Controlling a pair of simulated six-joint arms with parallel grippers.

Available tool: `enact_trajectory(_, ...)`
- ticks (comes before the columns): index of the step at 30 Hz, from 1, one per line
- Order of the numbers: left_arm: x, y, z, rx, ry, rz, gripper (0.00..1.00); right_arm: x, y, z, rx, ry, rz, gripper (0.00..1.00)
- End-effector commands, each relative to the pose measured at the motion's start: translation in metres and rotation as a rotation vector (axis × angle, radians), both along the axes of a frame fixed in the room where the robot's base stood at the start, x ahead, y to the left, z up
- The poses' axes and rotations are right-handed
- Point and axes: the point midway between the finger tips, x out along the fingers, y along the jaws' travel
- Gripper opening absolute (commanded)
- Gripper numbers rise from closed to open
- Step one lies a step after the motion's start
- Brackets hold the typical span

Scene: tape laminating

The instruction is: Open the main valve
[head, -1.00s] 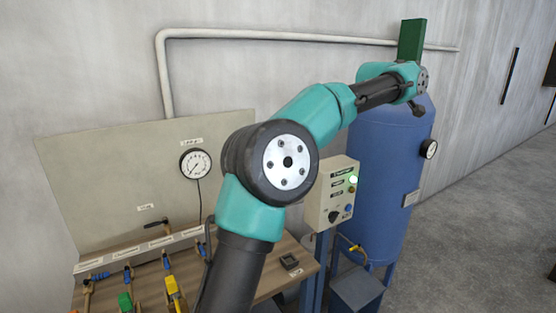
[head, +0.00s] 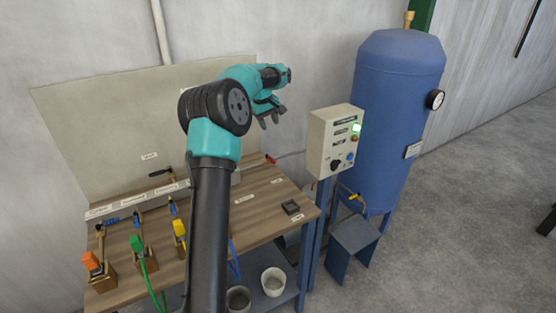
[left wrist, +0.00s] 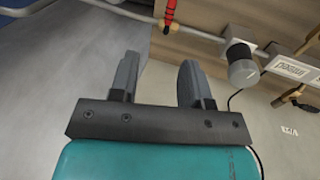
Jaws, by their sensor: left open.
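My left gripper (head: 270,116) is open and empty, in the air in front of the panel, left of the control box. In the left wrist view its two fingers (left wrist: 158,68) stand apart with nothing between them. A red-handled lever (head: 270,158) shows at the bench's back right, lower than the gripper; a red handle (left wrist: 170,12) also shows at the top of the left wrist view, beyond the fingers, on a pipe (left wrist: 195,32). I cannot read a label naming the main valve. My left arm hides part of the bench and the gauge. My right gripper is not in view.
A wooden bench (head: 255,212) carries several hoses with orange, green and yellow fittings at the left. A control box (head: 335,140) with a lit green lamp stands right of the gripper, before a blue tank (head: 398,120). Two buckets (head: 273,282) sit below.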

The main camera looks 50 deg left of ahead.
Motion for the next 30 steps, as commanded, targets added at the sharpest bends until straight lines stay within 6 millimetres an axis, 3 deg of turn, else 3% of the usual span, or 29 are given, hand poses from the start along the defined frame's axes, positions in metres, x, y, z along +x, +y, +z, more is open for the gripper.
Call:
enact_trajectory(4,-0.017,0.010,-0.007,-0.024,0.042,0.030,0.43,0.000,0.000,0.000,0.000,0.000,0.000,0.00)
enact_trajectory(17,-0.015,0.009,-0.012,-0.024,0.042,0.028,0.43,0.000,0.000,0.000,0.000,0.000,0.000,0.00)
enact_trajectory(23,-0.011,0.008,-0.033,-0.024,0.043,0.027,0.43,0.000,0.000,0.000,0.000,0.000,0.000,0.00)
enact_trajectory(30,-0.003,0.006,-0.072,-0.024,0.043,0.027,0.43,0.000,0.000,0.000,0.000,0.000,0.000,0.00)
